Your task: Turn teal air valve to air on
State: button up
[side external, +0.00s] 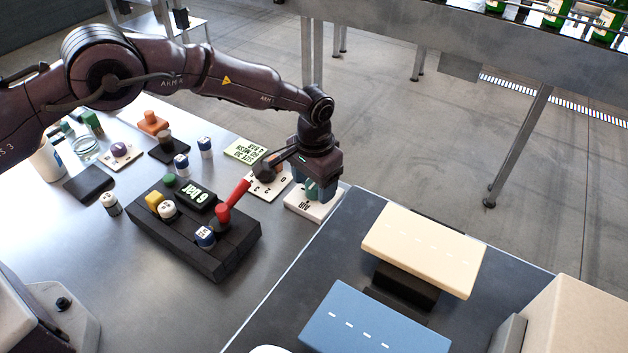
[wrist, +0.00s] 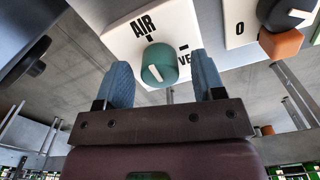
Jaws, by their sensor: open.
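The teal air valve knob (wrist: 159,63) shows in the wrist view on a white plate (wrist: 118,33) lettered "AIR" and, partly hidden, "VE". The knob has a short white line on its face; I cannot tell for sure which mark it points to. My gripper (wrist: 161,66) is open, with one blue finger on each side of the knob and visible gaps between. In the side view my gripper (side external: 319,193) is low over the white plate (side external: 299,203) at the table's right edge, and it hides most of the knob.
A numbered plate (side external: 268,186) with an orange-and-black knob is close beside my gripper. A black box (side external: 190,243) with a red lever (side external: 231,203) and several buttons stands to the left. A dark conveyor (side external: 357,232) with cream and blue blocks is at the right.

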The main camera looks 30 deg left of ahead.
aim_at(313, 184)
notch_tip(313, 184, up, 13)
dwell(0.4)
dwell(0.4)
jog(key=s+a+r+n+t, duration=0.1)
jog(key=s+a+r+t, duration=0.1)
jog(key=s+a+r, duration=0.4)
jog(key=s+a+r+n+t, duration=0.1)
jog(key=s+a+r, duration=0.5)
jog(key=s, duration=0.9)
jog(key=s+a+r+t, duration=0.2)
jog(key=s+a+r, duration=0.5)
jog(key=s, duration=0.4)
jog(key=shift+s+n+t, duration=0.2)
jog(key=shift+n+t, duration=0.1)
jog(key=shift+n, duration=0.1)
